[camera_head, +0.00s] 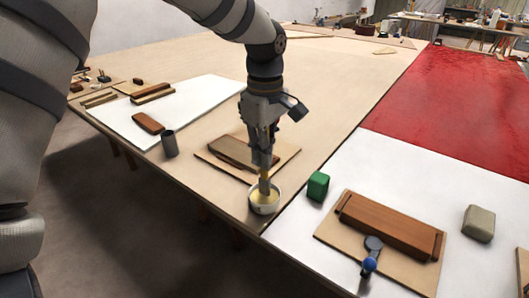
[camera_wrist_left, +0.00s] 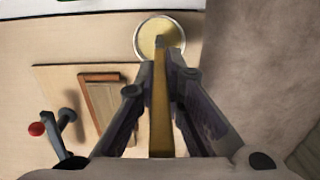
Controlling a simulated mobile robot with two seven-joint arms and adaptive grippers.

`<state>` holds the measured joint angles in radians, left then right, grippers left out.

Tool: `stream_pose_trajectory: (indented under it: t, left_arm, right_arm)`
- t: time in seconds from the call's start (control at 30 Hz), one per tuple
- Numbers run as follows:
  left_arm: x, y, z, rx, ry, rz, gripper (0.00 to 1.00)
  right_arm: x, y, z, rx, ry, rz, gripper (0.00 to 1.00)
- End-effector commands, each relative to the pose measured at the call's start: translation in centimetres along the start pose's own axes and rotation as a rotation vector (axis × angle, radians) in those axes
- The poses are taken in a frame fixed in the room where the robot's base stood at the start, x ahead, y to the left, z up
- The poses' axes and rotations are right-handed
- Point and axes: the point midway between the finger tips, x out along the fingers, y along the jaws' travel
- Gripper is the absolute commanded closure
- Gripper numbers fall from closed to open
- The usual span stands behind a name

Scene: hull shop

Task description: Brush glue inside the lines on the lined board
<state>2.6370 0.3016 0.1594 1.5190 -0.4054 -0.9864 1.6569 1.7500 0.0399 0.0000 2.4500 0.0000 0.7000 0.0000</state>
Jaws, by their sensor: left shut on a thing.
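My left gripper (camera_head: 264,165) is shut on a brush and points down over the near edge of the table. The brush (camera_wrist_left: 160,110) has a flat yellowish-brown handle between the fingers, and its tip is at a round pot of pale yellow glue (camera_head: 264,208). The pot also shows in the wrist view (camera_wrist_left: 143,38); I cannot tell how deep the tip is. Just behind the pot lies a light brown board (camera_head: 284,156) with a brown wooden piece (camera_head: 228,151) on it, partly hidden by my gripper. I cannot make out any lines on it. My right gripper is out of view.
A red-knobbed clamp (camera_wrist_left: 45,137) stands by the board in the wrist view. A green block (camera_head: 318,186) stands right of the pot. Further right is another board (camera_head: 328,232) with a wooden block and a blue-knobbed clamp (camera_head: 370,258). A dark cup (camera_head: 169,144) stands left.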

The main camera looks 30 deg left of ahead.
Motion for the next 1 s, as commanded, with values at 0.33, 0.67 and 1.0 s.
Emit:
stream_pose_trajectory:
  t: [0.33, 0.67, 1.0]
  left_arm:
    - [0.3, 0.0, 0.0, 0.000, 0.000, -0.001, 1.00]
    - [0.7, 0.0, 0.0, 0.000, 0.000, -0.001, 1.00]
    - [1.1, 0.0, 0.0, 0.000, 0.000, 0.000, 1.00]
  right_arm:
    - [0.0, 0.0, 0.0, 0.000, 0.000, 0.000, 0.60]
    - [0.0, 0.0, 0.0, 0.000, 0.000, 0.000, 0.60]
    - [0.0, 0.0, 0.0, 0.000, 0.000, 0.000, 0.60]
